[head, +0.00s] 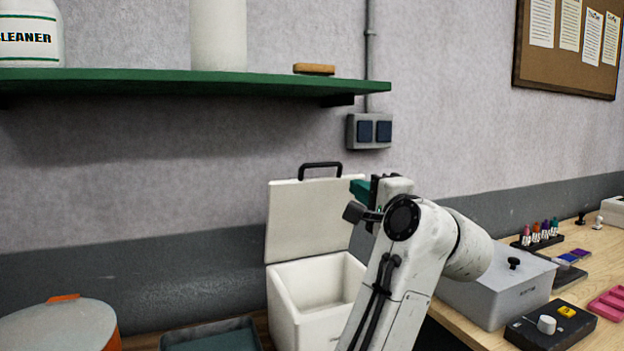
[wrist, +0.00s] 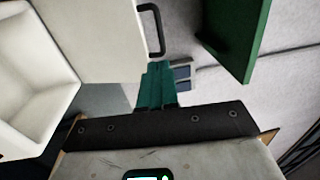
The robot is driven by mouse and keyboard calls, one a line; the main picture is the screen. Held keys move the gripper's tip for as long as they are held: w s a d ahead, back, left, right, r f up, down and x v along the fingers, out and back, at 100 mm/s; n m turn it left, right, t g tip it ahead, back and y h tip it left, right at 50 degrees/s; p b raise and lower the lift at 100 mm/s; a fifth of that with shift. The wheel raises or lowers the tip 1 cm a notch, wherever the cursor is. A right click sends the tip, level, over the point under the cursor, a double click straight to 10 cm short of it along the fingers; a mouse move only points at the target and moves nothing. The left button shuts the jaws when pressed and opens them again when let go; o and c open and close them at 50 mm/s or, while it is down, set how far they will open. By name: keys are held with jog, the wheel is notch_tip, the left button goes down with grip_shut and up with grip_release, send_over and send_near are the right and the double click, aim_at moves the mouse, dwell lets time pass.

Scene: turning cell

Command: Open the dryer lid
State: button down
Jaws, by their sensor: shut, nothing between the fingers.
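The dryer, a white open-topped box (head: 312,295), stands at the back of the bench against the wall. Its white lid (head: 312,220) stands raised, roughly upright, at the back of the box, with a black handle (head: 320,168) at its top edge. The empty inside of the box shows. In the wrist view the box (wrist: 35,75), the lid (wrist: 90,35) and the handle (wrist: 153,28) are at the left. My gripper (head: 358,189) is shut and empty, beside the lid's upper right edge; its green fingers (wrist: 155,85) are together. I cannot tell whether they touch the lid.
A green shelf (head: 190,84) runs above the lid and shows close by in the wrist view (wrist: 235,35). A wall socket (head: 369,131) is behind my gripper. A grey box with a black knob (head: 500,290) stands right of my arm. An orange-and-white bin (head: 65,325) stands at left.

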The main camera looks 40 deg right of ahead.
jog(key=p, duration=0.3)
send_near(323, 165)
jog(key=x, duration=0.5)
jog(key=shift+w+d, duration=0.1)
jog(key=shift+w, duration=0.05)
jog(key=shift+p+x, duration=0.3)
jog(key=shift+x, duration=0.45)
